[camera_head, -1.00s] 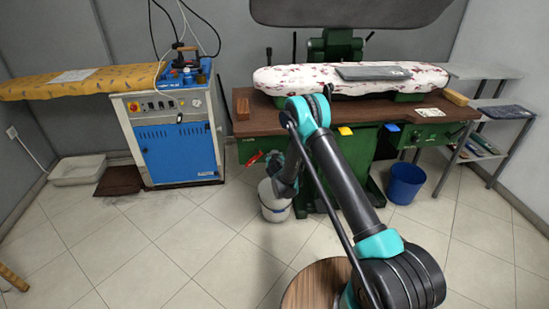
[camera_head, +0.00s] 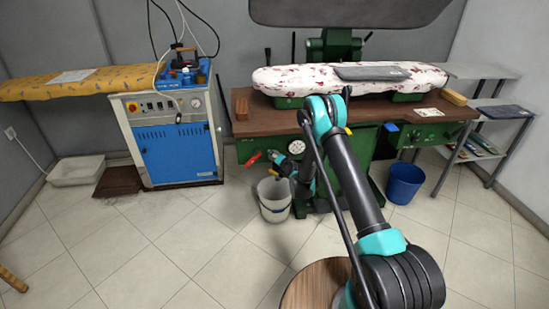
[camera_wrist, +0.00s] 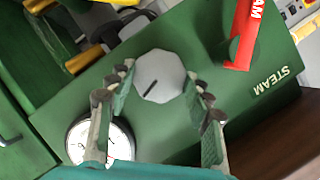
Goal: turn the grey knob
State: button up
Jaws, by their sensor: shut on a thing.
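The grey knob (camera_wrist: 160,76) is eight-sided with a dark slot mark on its face. It sits on the green press panel (camera_wrist: 258,118) and fills the gap between the fingers in the wrist view. My gripper (camera_wrist: 160,80) is shut on the knob, with one finger at its left side and one at its right. In the head view my gripper (camera_head: 273,152) is at the front of the green panel, beside the red handle. The knob itself cannot be made out there.
A round dial gauge (camera_wrist: 100,140) lies close to the left finger. A red handle (camera_wrist: 243,35) marked STEAM is to the upper right. A white bucket (camera_head: 274,202) stands below my gripper, and a blue bin (camera_head: 405,183) stands to the right.

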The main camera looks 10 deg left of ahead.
jog(key=m+y, duration=0.1)
jog(key=m, duration=0.2)
jog(key=m+t+y, duration=0.1)
jog(key=m+y, duration=0.2)
jog(key=m, duration=0.2)
jog(key=shift+d+f+m+t+y, duration=0.25)
jog(key=shift+f+m+t+y, duration=0.05)
jog(key=shift+f, duration=0.05)
dwell(0.4)
jog(key=o, duration=1.1)
